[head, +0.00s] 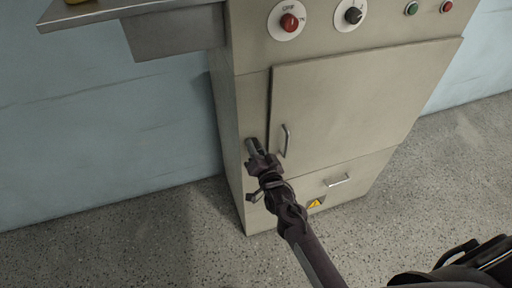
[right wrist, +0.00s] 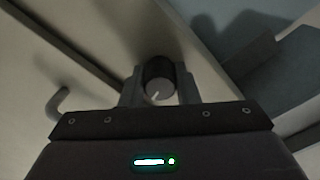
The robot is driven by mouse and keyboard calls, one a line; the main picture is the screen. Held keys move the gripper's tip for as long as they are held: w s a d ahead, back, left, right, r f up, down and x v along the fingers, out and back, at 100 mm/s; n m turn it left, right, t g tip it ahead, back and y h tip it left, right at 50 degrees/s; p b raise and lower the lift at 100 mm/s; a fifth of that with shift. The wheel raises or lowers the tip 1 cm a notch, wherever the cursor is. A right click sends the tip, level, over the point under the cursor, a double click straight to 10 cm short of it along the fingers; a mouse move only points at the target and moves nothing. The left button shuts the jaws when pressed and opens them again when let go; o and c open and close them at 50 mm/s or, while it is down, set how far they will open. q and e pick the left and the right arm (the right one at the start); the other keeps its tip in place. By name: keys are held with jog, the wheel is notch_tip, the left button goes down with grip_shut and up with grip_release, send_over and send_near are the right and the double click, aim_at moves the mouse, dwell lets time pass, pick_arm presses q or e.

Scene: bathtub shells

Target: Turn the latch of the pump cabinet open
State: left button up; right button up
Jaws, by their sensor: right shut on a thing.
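The pump cabinet (head: 240,90) is a beige metal box with a closed-looking door (head: 365,100). The door has a curved grey handle (head: 286,140), which also shows at the left of the right wrist view (right wrist: 58,103). The latch (right wrist: 159,88) is a round dark knob with a light end face and a thin pale mark. My right gripper (head: 253,150) is at the cabinet's front, left of the door handle. In the right wrist view its fingers (right wrist: 159,90) are shut on either side of the latch. In the head view the gripper largely hides the latch. My left gripper is out of view.
Above the door are a red knob (head: 289,22), a black knob (head: 353,15) and small green and red buttons. A lower drawer front has a handle (head: 337,181) and a yellow warning label (head: 316,203). A metal shelf (head: 170,30) juts out at upper left. The speckled floor is clear.

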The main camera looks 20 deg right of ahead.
jog(key=shift+m, duration=1.1)
jog(key=o, duration=1)
jog(key=shift+c, duration=0.2)
jog(key=s, duration=0.7)
jog(key=shift+s+d, duration=0.15)
jog(key=shift+s, duration=0.25)
